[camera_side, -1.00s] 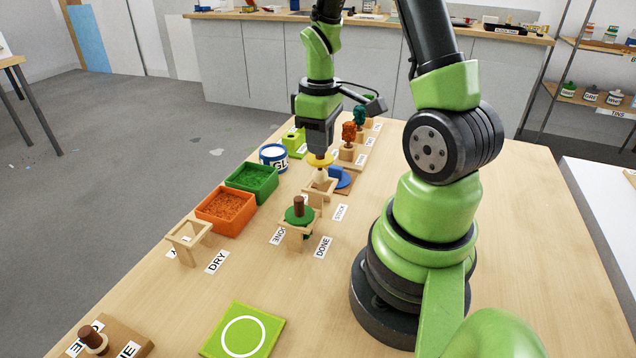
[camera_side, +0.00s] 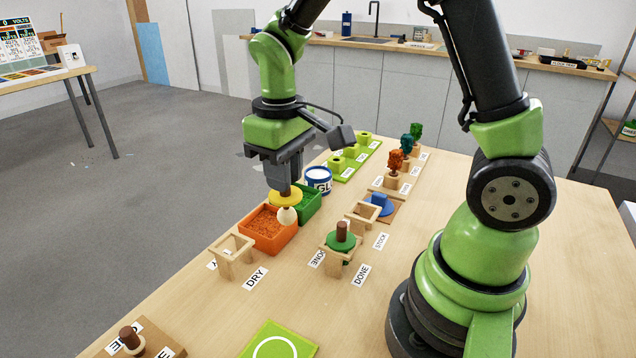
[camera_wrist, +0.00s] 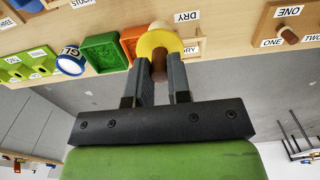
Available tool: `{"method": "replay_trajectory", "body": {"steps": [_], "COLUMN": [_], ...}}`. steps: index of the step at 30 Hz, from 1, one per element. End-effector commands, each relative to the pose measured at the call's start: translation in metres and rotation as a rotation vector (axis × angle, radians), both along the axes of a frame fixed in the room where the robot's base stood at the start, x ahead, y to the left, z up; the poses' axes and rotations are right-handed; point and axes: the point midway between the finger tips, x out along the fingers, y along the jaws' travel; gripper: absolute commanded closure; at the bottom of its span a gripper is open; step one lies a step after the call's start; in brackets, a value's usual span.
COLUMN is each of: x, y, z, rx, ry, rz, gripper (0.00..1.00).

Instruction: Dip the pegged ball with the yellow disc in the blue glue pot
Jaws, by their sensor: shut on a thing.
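My gripper (camera_side: 287,181) is shut on the brown peg of the pegged ball, with the peg pointing up and the ball down. Its yellow disc (camera_side: 284,198) sits between the fingers and the pale ball (camera_side: 287,216). In the wrist view the fingers (camera_wrist: 160,78) grip the peg, with the yellow disc (camera_wrist: 158,43) and a little of the ball (camera_wrist: 160,26) beyond. The blue glue pot (camera_side: 318,182), white inside, stands behind and right of the ball, apart from it. The pot also shows at left in the wrist view (camera_wrist: 70,60).
The ball overlaps the orange tray (camera_side: 262,236) and green tray (camera_side: 306,204) in the side view; its height is unclear. A green-disc piece (camera_side: 342,240) sits in the DONE stand. Small model trees (camera_side: 396,160) stand behind.

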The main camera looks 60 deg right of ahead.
Motion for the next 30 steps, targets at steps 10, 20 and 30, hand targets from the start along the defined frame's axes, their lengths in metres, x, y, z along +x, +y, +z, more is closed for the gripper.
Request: {"method": "replay_trajectory", "body": {"steps": [10, 20, 30], "x": [0.003, 0.064, 0.093], "y": [-0.003, -0.075, -0.198], "z": [0.000, -0.011, -0.036], "rx": [0.000, -0.004, -0.002], "ry": [-0.001, 0.003, 0.006], "rz": [-0.007, -0.179, -0.420], "gripper": [0.95, 0.95, 0.95]}}
